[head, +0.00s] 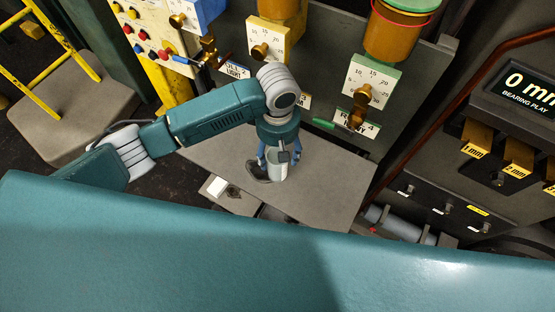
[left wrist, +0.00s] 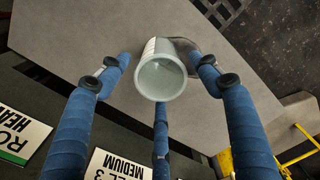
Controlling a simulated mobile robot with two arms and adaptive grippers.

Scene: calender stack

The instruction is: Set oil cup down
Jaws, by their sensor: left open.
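The oil cup (head: 278,169) is a pale grey-white cylinder. It appears upright on the grey shelf (head: 328,180), below the dispensers; its base contact is hard to make out. My left gripper (head: 279,156) points down over the cup, its blue fingers around it. In the left wrist view the cup (left wrist: 162,76) shows its round open mouth between the spread fingers of the gripper (left wrist: 160,66). Gaps show between the side fingers and the cup; the gripper is open. Whether the third finger touches it cannot be told. My right gripper is not in view.
A dark flat patch or object (head: 257,171) lies beside the cup. Dispensers with dials (head: 372,82) and brass taps stand behind the shelf. The shelf is clear right of the cup.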

